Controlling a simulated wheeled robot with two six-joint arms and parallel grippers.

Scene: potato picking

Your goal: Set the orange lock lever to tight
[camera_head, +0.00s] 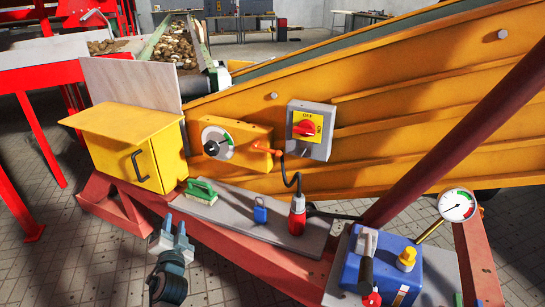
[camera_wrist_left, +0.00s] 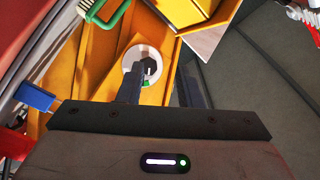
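The orange lock lever (camera_head: 262,148) sticks out from the right side of a yellow-orange box (camera_head: 257,134) on the machine's side. The box carries a round dial (camera_head: 217,142) with a white and green scale and a dark knob. The dial also shows in the left wrist view (camera_wrist_left: 151,68), partly behind a finger. I cannot make out the lever clearly there. My left gripper (camera_head: 176,229) is low and to the left of the lever, in front of the red beam, apart from everything. Its fingers (camera_wrist_left: 160,88) stand apart with nothing held between them. My right gripper is not in view.
A yellow cabinet (camera_head: 130,150) stands left of the dial. A green brush (camera_head: 201,191), a blue padlock (camera_head: 260,212) and a red plug (camera_head: 297,215) are on the grey shelf. A red switch (camera_head: 307,128) is right of the lever. A blue unit (camera_head: 385,272) stands lower right.

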